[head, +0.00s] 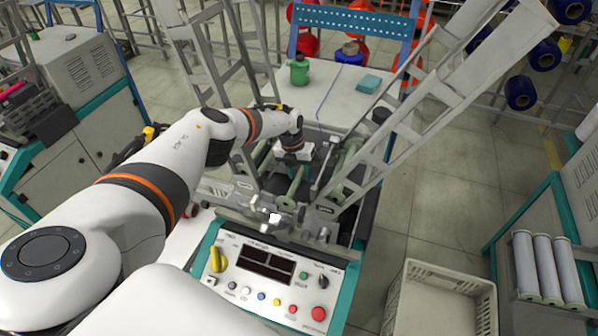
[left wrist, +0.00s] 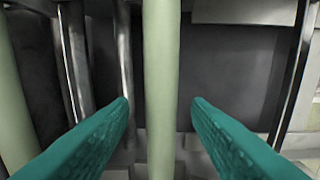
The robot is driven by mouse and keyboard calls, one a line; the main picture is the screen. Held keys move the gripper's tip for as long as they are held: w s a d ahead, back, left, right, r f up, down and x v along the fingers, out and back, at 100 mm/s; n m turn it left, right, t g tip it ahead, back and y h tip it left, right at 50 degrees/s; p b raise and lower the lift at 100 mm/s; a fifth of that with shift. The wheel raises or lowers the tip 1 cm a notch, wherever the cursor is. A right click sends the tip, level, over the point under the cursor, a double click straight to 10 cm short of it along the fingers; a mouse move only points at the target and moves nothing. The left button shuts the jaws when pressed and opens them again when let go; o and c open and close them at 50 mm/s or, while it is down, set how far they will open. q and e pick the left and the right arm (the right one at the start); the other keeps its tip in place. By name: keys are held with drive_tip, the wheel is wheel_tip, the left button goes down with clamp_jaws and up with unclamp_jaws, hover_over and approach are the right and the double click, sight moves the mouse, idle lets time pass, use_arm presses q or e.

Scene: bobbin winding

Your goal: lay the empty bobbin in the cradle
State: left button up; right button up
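A slim pale green tube, which looks like the empty bobbin (head: 295,186), lies lengthwise in the winding machine below my left gripper (head: 293,164). In the left wrist view the tube (left wrist: 161,70) runs up the middle between the teal fingertips of my left gripper (left wrist: 160,102). There is a gap on both sides of the tube, so the gripper is open. Whether the fingers reach down to the tube's level is unclear. I cannot make out clearly which part is the cradle. My right gripper is not in view.
Another pale green tube (left wrist: 12,110) lies left in the wrist view. Tall grey frame uprights (head: 452,80) flank the machine. The control panel (head: 268,265) is in front. A table (head: 335,100) with a green bottle (head: 299,70) stands behind. An empty crate (head: 440,272) is at right.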

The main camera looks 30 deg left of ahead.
use_arm(q)
wheel_tip(320, 180, up, 12)
drive_tip(key=a, duration=0.2)
drive_tip(key=shift+s+p, duration=0.25)
drive_tip(key=shift+p, duration=0.05)
idle(0.6)
